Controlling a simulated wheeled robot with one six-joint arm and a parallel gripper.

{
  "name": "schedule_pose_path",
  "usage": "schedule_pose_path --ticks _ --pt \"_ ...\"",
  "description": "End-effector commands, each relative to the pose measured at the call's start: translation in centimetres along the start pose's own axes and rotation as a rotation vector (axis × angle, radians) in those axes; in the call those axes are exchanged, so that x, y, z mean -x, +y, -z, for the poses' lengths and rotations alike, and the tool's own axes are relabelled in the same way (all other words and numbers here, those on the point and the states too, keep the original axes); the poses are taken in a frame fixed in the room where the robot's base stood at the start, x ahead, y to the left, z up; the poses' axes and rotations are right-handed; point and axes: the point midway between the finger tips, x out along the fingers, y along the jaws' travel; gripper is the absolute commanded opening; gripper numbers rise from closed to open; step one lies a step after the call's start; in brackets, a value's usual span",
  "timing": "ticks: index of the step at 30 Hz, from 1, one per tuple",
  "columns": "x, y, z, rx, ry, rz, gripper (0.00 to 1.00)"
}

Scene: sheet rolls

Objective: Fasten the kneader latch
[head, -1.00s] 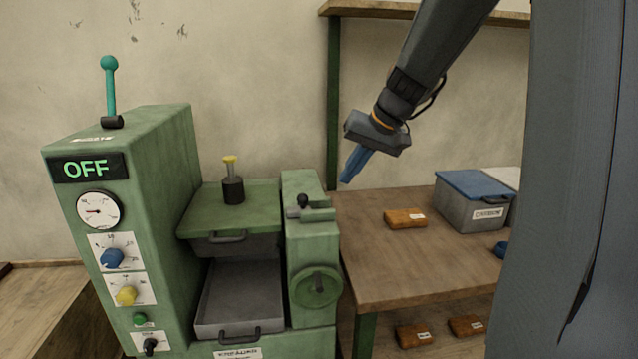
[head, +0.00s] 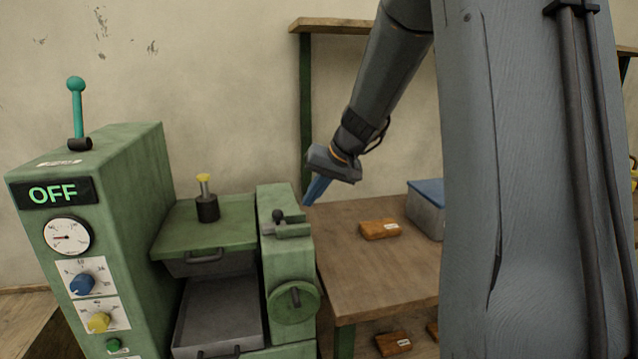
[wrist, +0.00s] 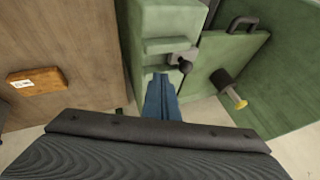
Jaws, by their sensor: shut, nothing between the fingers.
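The green kneader (head: 210,225) stands at the left and its display reads OFF. Its latch (head: 278,217), a small dark knob with a grey bolt in a green bracket, sits on top of the right-hand housing. In the wrist view the latch knob (wrist: 185,66) lies just beyond my fingertips. The kneader lid (head: 205,225) is down, with a dark, yellow-topped post on it. My gripper (head: 311,200) is shut and empty, pointing down to the right of the latch and apart from it. In the wrist view my blue fingers (wrist: 161,82) are together. Whether the bolt is engaged I cannot tell.
A wooden table (head: 375,285) stands right of the kneader, with an orange-brown block (head: 379,229) and a grey bin with a blue lid (head: 427,210). A teal-knobbed lever (head: 77,110) rises from the control cabinet. A grey tray (head: 218,315) sits below the lid.

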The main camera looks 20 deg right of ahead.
Motion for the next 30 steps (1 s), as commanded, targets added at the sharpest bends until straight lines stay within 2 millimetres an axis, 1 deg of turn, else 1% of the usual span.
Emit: schedule_pose_path --ticks 1,4,6,10,17,30 --pt "-1.0 -0.1 -0.1 0.001 -0.004 0.000 0.00" --pt "-2.8 0.0 -0.1 0.000 -0.004 -0.001 0.00" --pt "-3.2 -1.2 -0.1 0.004 -0.003 0.001 0.00" --pt "-4.2 -2.4 -0.3 0.003 -0.003 0.001 0.00" --pt "-4.9 -3.3 -0.3 0.001 0.000 0.000 0.00" --pt "-5.0 -3.2 -0.2 -0.008 0.005 -0.005 0.00"
